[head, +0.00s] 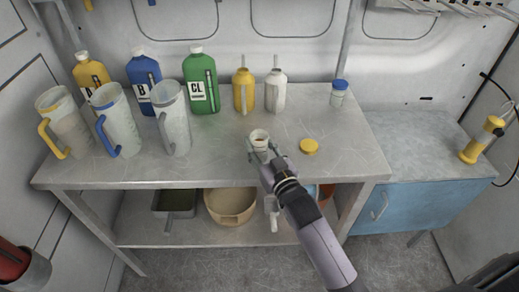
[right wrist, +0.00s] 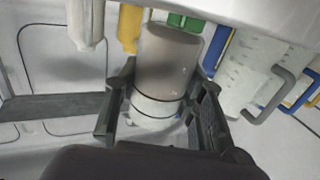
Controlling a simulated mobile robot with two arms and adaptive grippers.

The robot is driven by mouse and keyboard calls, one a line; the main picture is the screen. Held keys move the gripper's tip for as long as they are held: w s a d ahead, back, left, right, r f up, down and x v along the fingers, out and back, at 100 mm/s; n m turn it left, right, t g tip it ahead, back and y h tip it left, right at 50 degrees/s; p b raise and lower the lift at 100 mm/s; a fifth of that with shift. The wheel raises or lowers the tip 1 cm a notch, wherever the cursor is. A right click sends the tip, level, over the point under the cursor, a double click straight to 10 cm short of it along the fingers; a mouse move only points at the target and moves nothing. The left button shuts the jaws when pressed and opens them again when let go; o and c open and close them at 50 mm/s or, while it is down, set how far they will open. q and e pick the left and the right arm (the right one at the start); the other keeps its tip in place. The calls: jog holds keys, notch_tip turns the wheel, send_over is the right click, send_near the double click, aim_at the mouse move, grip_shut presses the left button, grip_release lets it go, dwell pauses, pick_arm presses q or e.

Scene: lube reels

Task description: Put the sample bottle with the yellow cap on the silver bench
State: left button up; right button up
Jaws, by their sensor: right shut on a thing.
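My right gripper (head: 260,148) is shut around a small clear sample bottle (head: 259,136) at the front part of the silver bench (head: 225,133). The bottle's mouth faces up and shows no cap, with something brownish inside. In the right wrist view the bottle (right wrist: 168,62) sits between the two fingers (right wrist: 160,108). Whether its base touches the bench is hidden. A round yellow cap (head: 309,146) lies flat on the bench just right of the gripper. A second sample bottle with a blue cap (head: 339,94) stands at the back right. My left gripper is not in view.
Measuring jugs (head: 118,127) and yellow, blue and green bottles (head: 200,85) stand on the bench's left half. A yellow and a white spouted bottle (head: 276,93) stand at the back middle. A blue cabinet (head: 405,205) adjoins on the right. The bench's right part is mostly clear.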

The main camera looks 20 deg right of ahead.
jog(key=shift+f, duration=0.75)
jog(key=shift+f, duration=0.2)
jog(key=o, duration=1.2)
jog(key=shift+r, duration=0.1)
jog(key=shift+r, duration=0.2)
jog(key=s+d+b, duration=0.1)
jog(key=s, duration=1.1)
jog(key=shift+d+b, duration=0.15)
jog(key=shift+b, duration=0.25)
